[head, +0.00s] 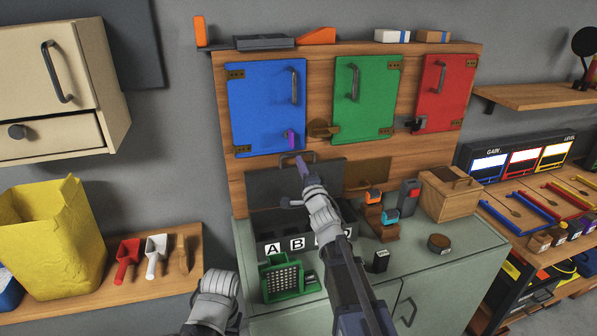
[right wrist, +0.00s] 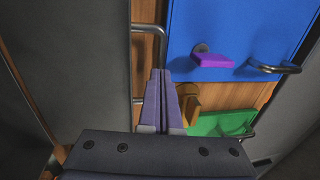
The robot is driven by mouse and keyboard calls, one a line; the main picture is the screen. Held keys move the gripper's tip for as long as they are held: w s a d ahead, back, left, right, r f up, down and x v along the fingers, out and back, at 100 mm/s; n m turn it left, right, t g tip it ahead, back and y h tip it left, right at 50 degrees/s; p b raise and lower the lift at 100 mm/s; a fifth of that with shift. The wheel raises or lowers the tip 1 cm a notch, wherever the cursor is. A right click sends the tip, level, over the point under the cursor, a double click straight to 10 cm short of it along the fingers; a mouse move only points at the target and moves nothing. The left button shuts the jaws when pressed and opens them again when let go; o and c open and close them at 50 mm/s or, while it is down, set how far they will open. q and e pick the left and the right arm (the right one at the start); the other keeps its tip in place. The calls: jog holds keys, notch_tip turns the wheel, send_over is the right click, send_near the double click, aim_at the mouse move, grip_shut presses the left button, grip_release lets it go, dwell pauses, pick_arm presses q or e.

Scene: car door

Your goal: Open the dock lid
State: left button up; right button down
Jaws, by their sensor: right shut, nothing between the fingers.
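The dock (head: 262,250) is a dark box on the green-grey counter, with white letter labels A and B on its front. Its dark grey lid (head: 262,186) stands raised at the back against the wooden panel, with a metal bar handle at its upper edge. The lid fills the left of the right wrist view (right wrist: 70,50), and its handle (right wrist: 163,40) shows beside it. My right gripper (head: 301,168) is shut and empty. Its fingertips (right wrist: 161,76) overlap the handle in view; I cannot tell whether they touch.
Blue (head: 265,105), green (head: 365,95) and red (head: 446,90) doors sit above the dock. A purple latch (head: 291,139) is on the blue door. A green grater-like holder (head: 284,279) stands before the dock. A wooden box (head: 449,195) and small items stand to the right.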

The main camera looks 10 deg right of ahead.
aim_at(297, 154)
jog(key=shift+w+r, duration=0.1)
jog(key=shift+w, duration=0.5)
jog(key=shift+w+r, duration=0.35)
jog(key=shift+w, duration=0.5)
